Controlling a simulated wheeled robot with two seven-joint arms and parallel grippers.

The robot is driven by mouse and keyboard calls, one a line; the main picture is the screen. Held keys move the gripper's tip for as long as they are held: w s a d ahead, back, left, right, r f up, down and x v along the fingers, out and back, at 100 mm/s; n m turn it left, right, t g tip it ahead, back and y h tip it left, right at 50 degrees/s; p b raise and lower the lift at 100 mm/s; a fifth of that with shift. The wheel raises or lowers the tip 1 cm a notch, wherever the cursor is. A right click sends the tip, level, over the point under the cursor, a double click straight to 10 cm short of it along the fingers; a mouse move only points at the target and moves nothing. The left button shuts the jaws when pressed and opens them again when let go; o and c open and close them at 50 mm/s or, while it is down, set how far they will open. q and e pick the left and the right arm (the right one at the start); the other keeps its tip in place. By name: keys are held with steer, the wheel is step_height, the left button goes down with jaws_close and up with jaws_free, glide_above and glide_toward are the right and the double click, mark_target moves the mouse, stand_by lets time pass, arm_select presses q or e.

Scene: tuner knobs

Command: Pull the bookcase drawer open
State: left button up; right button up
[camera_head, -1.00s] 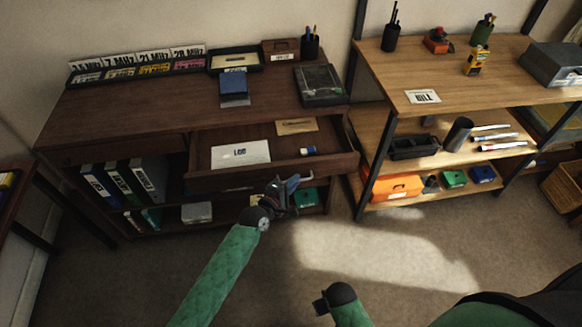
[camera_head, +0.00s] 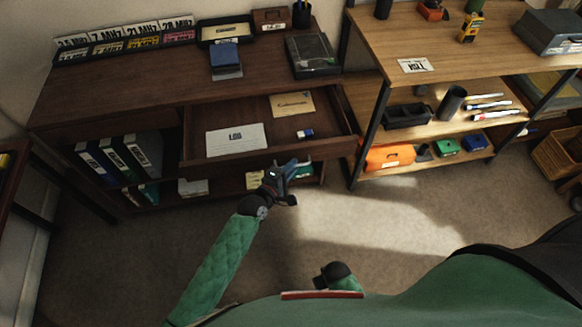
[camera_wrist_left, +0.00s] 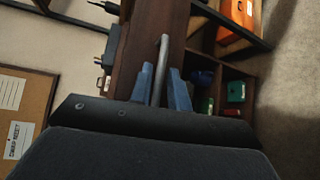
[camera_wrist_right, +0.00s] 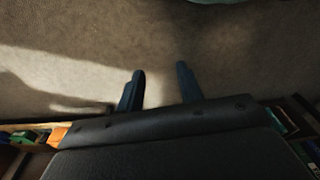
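The dark brown bookcase (camera_head: 130,97) stands at the left with its drawer (camera_head: 262,118) pulled out. Inside lie a white card marked LOG (camera_head: 236,139), a tan envelope (camera_head: 293,104) and a small blue and white item (camera_head: 305,134). My left gripper (camera_head: 284,172) is at the drawer front (camera_head: 225,161). My right gripper (camera_wrist_right: 160,85) is open and empty above the carpet.
Binders (camera_head: 120,158) and small boxes fill the bookcase's lower shelves. A blue box (camera_head: 225,56) and a dark tray (camera_head: 313,55) sit on its top. A wooden shelf unit (camera_head: 440,70) stands close at the right. The carpet (camera_head: 400,225) before the drawer is clear.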

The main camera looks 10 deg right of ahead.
arm_select(q)
steer(key=shift+o, duration=0.9)
arm_select(e)
steer(key=shift+s, duration=0.1)
